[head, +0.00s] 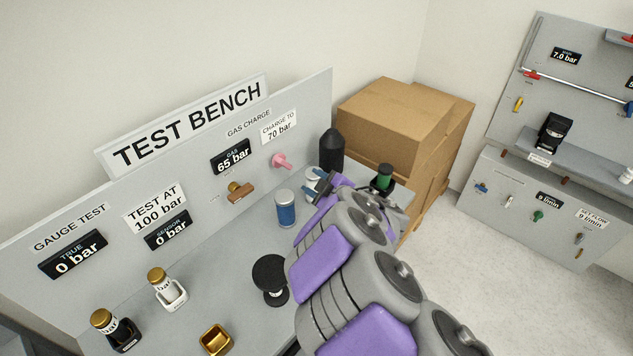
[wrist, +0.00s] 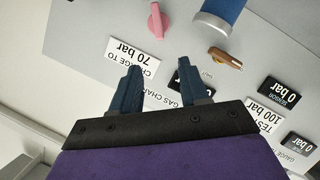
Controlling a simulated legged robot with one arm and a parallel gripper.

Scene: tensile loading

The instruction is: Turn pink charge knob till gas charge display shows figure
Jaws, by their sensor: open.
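The pink charge knob (head: 281,161) sticks out of the upright grey panel, below a sign (head: 279,127) reading "CHARGE TO 70 bar". The black gas display (head: 231,155) left of it reads 65 bar. In the wrist view, which is upside down, the knob (wrist: 157,21) is at the top, beyond my fingertips. My gripper (wrist: 159,69) is open and empty, its two blue fingers apart. In that view one finger partly covers the gas display. In the head view my gripper (head: 319,187) is right of and below the knob, apart from it.
A brown-handled valve (head: 240,194) is on the panel left of the knob. A blue cylinder (head: 285,208) stands on the bench near my arm. A black bottle (head: 331,150) and a green-topped item (head: 383,179) are behind my gripper. Cardboard boxes (head: 392,128) stand beyond.

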